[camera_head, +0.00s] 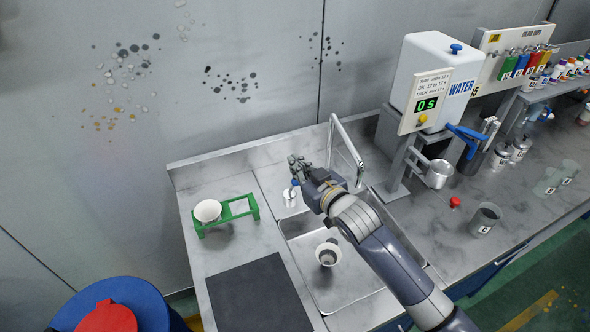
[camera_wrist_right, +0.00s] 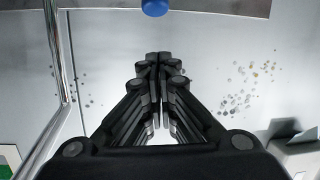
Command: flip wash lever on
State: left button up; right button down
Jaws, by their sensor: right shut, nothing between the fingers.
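A small blue knob (camera_head: 295,182) shows just above a short metal cylinder (camera_head: 290,198) at the sink's back left corner; it may be the wash lever. A blue knob (camera_wrist_right: 154,8) also shows at the top edge of the right wrist view, beyond the fingertips. My right gripper (camera_head: 296,162) is shut and empty, behind the blue knob in the head view. In the right wrist view its closed fingers (camera_wrist_right: 158,62) meet with nothing between them. I cannot tell whether any finger touches the knob. My left gripper is out of view.
A tall metal faucet (camera_head: 345,145) rises close to my right gripper. The sink (camera_head: 345,295) holds a white and grey funnel-like piece (camera_head: 328,253). A green stand (camera_head: 240,210) with a white bowl (camera_head: 207,210) stands left. A white water tank (camera_head: 425,65) stands right.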

aim_at(295, 181)
jog(key=w+f+p, duration=0.1)
jog(key=w+a+f+p, duration=0.1)
jog(key=f+p, duration=0.1)
jog(key=shift+w, duration=0.15)
jog(key=shift+s+d+f, duration=0.2)
jog(key=shift+s+d, duration=0.05)
jog(key=shift+s, duration=0.15)
jog(key=shift+f, duration=0.1)
jog(key=shift+w, duration=0.1)
jog(key=shift+f, duration=0.1)
jog(key=s+f+t+b, duration=0.1)
jog(key=b, duration=0.3)
jog(key=s+d+f+t+y+b, duration=0.1)
jog(key=s+b, duration=0.1)
jog(key=b, duration=0.2)
jog(key=s+d+f+t+y+b, duration=0.1)
jog(key=s+f+t+b, duration=0.1)
jog(key=b, duration=0.2)
jog(key=shift+s, duration=0.15)
